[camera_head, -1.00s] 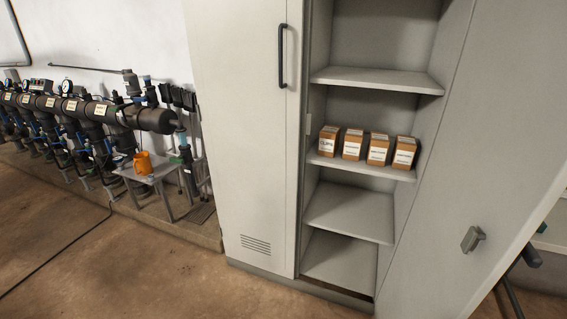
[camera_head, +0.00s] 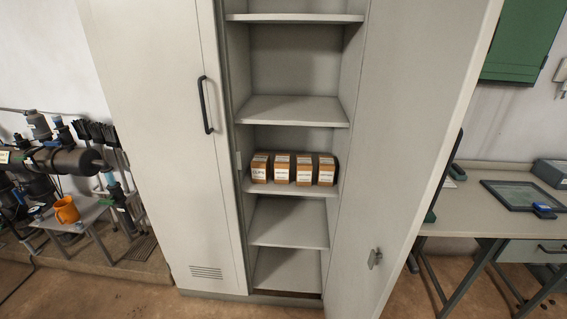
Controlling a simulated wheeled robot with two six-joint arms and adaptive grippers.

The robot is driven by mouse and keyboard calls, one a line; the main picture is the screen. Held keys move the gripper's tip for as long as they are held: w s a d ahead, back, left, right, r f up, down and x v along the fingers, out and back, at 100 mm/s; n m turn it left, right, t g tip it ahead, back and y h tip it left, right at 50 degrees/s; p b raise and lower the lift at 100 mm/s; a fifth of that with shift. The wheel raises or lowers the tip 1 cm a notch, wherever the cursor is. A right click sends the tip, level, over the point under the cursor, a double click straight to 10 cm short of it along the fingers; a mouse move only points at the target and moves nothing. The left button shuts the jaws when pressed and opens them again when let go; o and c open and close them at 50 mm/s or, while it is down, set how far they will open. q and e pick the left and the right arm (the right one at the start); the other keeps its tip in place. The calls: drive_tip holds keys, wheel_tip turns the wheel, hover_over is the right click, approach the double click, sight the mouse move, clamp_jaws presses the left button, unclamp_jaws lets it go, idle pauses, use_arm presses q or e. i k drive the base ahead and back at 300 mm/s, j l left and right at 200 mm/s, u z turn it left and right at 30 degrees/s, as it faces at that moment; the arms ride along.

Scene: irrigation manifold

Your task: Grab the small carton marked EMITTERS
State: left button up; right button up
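Several small brown cartons with white labels stand in a row on a middle shelf (camera_head: 300,190) of the open grey cabinet. The leftmost carton (camera_head: 260,168) has a label that seems to read CLIPS. The labels on the second carton (camera_head: 282,169), the third carton (camera_head: 304,170) and the rightmost carton (camera_head: 326,171) are too small to read, so I cannot tell which is marked EMITTERS. Neither of my grippers is in view.
The cabinet's left door (camera_head: 165,150) is shut and its right door (camera_head: 395,150) stands open. A workbench (camera_head: 470,215) with a tray is at right. A small table with an orange jug (camera_head: 66,210) and dark pipework (camera_head: 65,160) are at left. Some floor shows in front.

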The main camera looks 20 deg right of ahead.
sight(326, 164)
drive_tip(key=l+z, duration=0.3)
drive_tip(key=l, duration=1.45)
drive_tip(key=j, duration=0.75)
